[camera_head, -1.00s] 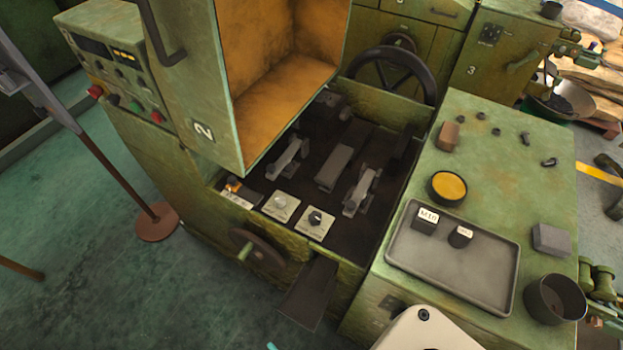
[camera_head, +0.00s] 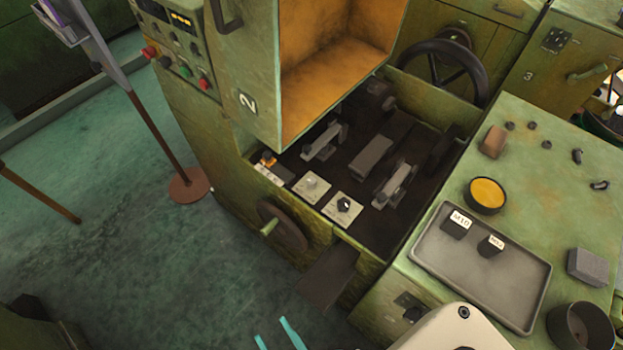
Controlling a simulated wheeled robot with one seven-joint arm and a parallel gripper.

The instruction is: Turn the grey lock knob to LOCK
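The grey knob (camera_head: 312,182) sits on a light square plate at the front of the dark machine bed. A black knob (camera_head: 344,204) is on a similar plate just right of it. I cannot read the marks on either plate or tell the grey knob's setting. Two parallel cyan strips at the bottom edge look like the fingers of my gripper (camera_head: 276,334). They are apart, with nothing seen between them, well below the knobs in the picture. The rest of the gripper is out of frame. A white part of my arm shows at bottom right.
The open orange-lined hood (camera_head: 335,75) overhangs the back of the bed. A handwheel (camera_head: 284,227) and chute (camera_head: 327,275) project from the front. The right bench has a grey tray (camera_head: 520,297) with two labelled blocks. A stand's base (camera_head: 190,185) is on the clear floor at left.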

